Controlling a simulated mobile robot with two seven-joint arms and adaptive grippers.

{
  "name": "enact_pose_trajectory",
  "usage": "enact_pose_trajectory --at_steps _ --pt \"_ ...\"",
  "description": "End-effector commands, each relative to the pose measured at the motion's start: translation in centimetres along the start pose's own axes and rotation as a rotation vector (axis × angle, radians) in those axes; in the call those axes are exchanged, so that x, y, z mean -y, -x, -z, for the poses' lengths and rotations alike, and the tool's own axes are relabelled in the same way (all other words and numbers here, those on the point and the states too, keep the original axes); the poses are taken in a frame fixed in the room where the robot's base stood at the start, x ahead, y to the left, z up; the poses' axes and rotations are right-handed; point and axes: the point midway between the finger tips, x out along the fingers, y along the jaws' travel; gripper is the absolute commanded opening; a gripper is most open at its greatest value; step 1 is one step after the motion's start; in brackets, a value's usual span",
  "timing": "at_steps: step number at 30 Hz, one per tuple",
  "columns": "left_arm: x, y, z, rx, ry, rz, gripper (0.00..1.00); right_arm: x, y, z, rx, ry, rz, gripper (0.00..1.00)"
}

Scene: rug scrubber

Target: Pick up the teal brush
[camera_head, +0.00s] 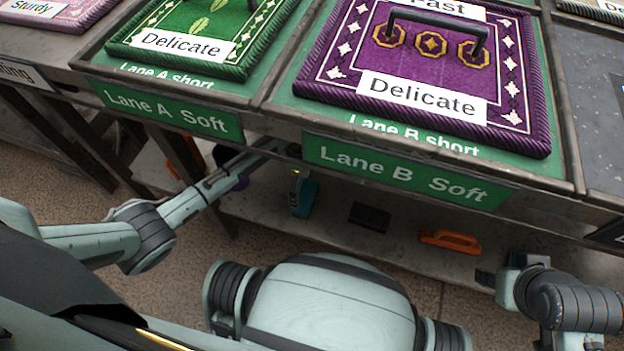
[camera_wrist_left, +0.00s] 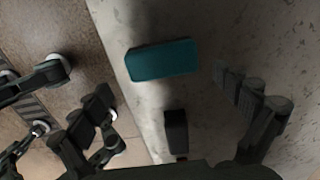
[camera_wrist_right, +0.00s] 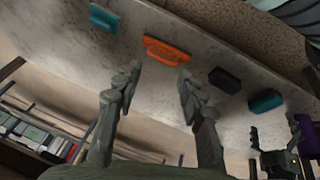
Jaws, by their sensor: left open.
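The teal brush (camera_head: 306,198) lies on the low shelf under the table. The left wrist view shows it as a teal block (camera_wrist_left: 162,60) ahead of my left gripper (camera_wrist_left: 165,92), whose fingers are spread on either side and apart from it. In the right wrist view a teal brush (camera_wrist_right: 265,101) lies near my left gripper (camera_wrist_right: 280,135). Another teal block (camera_wrist_right: 103,18) lies at the shelf's other end. My right gripper (camera_wrist_right: 158,82) is open and empty, its fingertips short of an orange brush (camera_wrist_right: 165,50). The table edge hides part of my left arm in the head view.
A black block (camera_head: 370,217) lies between the teal and orange brushes on the shelf (camera_head: 335,230). The table above holds a purple rug (camera_head: 335,75) and a green rug (camera_head: 125,35). Its front edge overhangs the shelf. Bare shelf shows between the brushes.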

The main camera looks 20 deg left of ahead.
Motion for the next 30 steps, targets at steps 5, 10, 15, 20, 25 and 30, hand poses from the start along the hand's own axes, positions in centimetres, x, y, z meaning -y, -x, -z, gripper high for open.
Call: enact_pose_trajectory --at_steps 5,10,15,20,25,30 --pt "0.0 -1.7 0.0 0.002 -0.010 -0.006 1.00 1.1 -0.2 2.0 -0.092 0.007 0.021 0.40" --pt "0.0 -2.5 0.1 0.000 -0.009 -0.003 1.00 1.7 -0.1 3.5 -0.155 0.010 0.035 0.40" --pt "0.0 -3.5 0.2 0.000 -0.007 -0.004 1.00 2.5 0.0 5.1 -0.226 0.012 0.051 0.40" --pt "0.1 -5.4 0.3 0.001 -0.008 -0.004 1.00 4.1 0.6 8.1 -0.363 0.015 0.083 0.40" --pt "0.1 -6.9 0.3 0.001 -0.007 -0.003 1.00 5.5 1.7 10.8 -0.495 0.014 0.114 0.40" --pt "0.1 -7.6 0.3 0.001 -0.007 -0.002 1.00 6.1 2.4 12.1 -0.559 0.012 0.129 0.40"
